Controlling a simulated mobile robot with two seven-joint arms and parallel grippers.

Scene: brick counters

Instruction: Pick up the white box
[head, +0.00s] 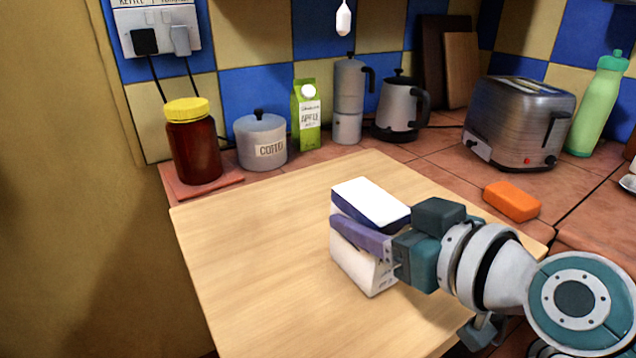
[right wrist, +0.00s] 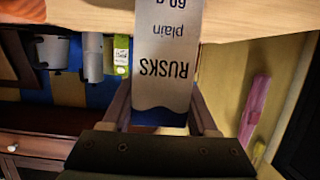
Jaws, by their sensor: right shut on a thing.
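The white box (head: 362,265) has a white top with a dark blue edge and stands upright over the pale wooden board (head: 265,250). My right gripper (head: 352,232) reaches in from the right and is shut on it, with a purple finger along its near side. The right wrist view shows the box (right wrist: 168,50) upside down, with "RUSKS plain" on its face, between the two fingers. I cannot tell whether its base touches the board. My left gripper is not in view.
Behind the board stand a yellow-lidded jar (head: 193,145), a coffee canister (head: 261,142), a green carton (head: 306,120), a moka pot (head: 347,100) and a kettle (head: 398,108). A toaster (head: 520,125), green bottle (head: 598,105) and orange block (head: 511,201) are at right. The board's left side is clear.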

